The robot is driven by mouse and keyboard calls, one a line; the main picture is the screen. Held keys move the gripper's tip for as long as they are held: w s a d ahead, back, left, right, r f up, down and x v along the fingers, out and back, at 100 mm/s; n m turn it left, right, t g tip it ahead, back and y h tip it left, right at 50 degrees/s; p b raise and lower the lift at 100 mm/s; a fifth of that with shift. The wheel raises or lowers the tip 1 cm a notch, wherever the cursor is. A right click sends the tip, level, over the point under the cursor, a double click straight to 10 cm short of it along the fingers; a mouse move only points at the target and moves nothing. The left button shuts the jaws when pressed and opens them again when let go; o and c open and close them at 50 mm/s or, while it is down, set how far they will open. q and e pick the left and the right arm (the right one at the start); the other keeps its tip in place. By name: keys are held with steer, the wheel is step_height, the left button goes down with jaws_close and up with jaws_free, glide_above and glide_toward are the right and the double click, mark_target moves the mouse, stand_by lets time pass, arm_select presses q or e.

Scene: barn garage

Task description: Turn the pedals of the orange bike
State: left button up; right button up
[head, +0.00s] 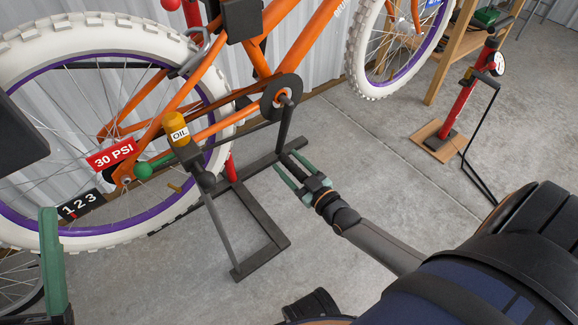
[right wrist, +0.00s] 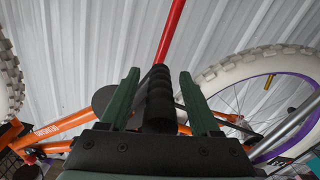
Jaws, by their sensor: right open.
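The orange bike (head: 318,38) hangs on a work stand, with white tyres and purple rims. Its chainring (head: 281,97) is at the upper middle of the head view, and a dark crank and pedal (head: 285,125) point down from it.
The stand's dark base (head: 262,250) lies on the concrete floor. A red pump (head: 465,95) stands at right; floor between is clear.

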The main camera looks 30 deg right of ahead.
steer(key=shift+w, duration=0.2)
jaws_close()
stand_by(0.5)
stand_by(0.9)
